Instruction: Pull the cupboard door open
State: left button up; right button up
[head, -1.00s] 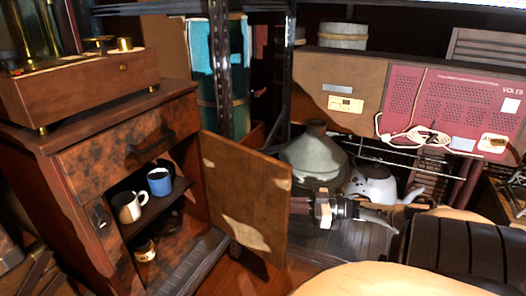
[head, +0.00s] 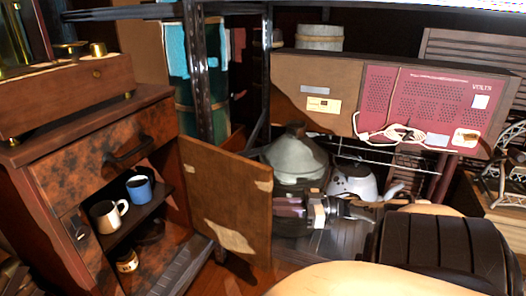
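The cupboard (head: 60,190) stands at the left in the head view. Its wooden door (head: 228,205) stands wide open, swung out to the right of the opening. My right gripper (head: 289,207) is just right of the door's free edge. Its fingers point left toward that edge. I cannot tell whether they touch it, and their spacing is too small to read. My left gripper is not in view.
Inside the cupboard, a cream mug (head: 107,216), a blue mug (head: 139,188) and a small jar (head: 127,261) show. A grey conical pot (head: 295,158) and a white kettle (head: 353,182) stand behind my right gripper. A metal rack post (head: 200,80) rises behind the door.

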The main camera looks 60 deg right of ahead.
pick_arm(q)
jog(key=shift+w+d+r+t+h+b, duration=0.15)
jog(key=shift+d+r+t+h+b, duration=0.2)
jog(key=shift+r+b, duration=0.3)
pick_arm(e)
jog(key=v, duration=0.7)
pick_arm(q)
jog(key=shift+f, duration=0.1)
pick_arm(e)
jog(key=shift+d, duration=0.1)
